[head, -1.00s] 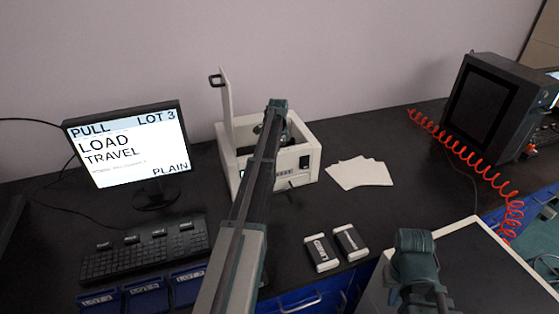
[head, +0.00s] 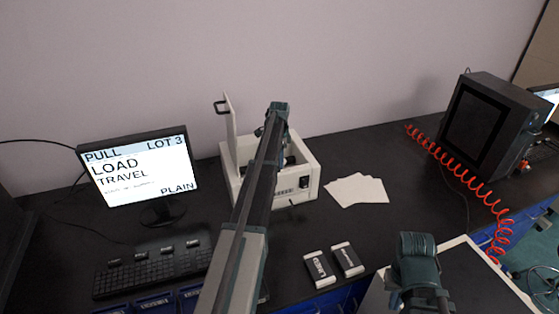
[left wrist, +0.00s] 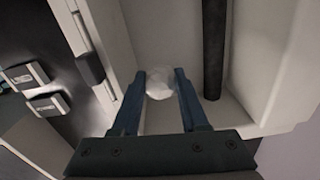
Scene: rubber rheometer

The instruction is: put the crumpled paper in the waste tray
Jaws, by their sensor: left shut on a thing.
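The crumpled paper (left wrist: 160,84) is a small white ball between the fingertips of my left gripper (left wrist: 162,78) in the left wrist view. The fingers are shut on it, inside or just over the pale interior of the white open-topped machine (head: 300,183). In the head view my left arm covers much of that machine, and the paper and left fingertips are hidden. My right arm shows at the lower right; its fingers are out of the picture. I cannot make out a waste tray for certain.
A raised white lid (head: 229,125) stands at the machine's left. A dark rod (left wrist: 214,45) runs beside the paper. White sheets (head: 356,190) and two small boxes (head: 319,269) lie to the right. A monitor (head: 140,170) and keyboard (head: 150,268) stand left.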

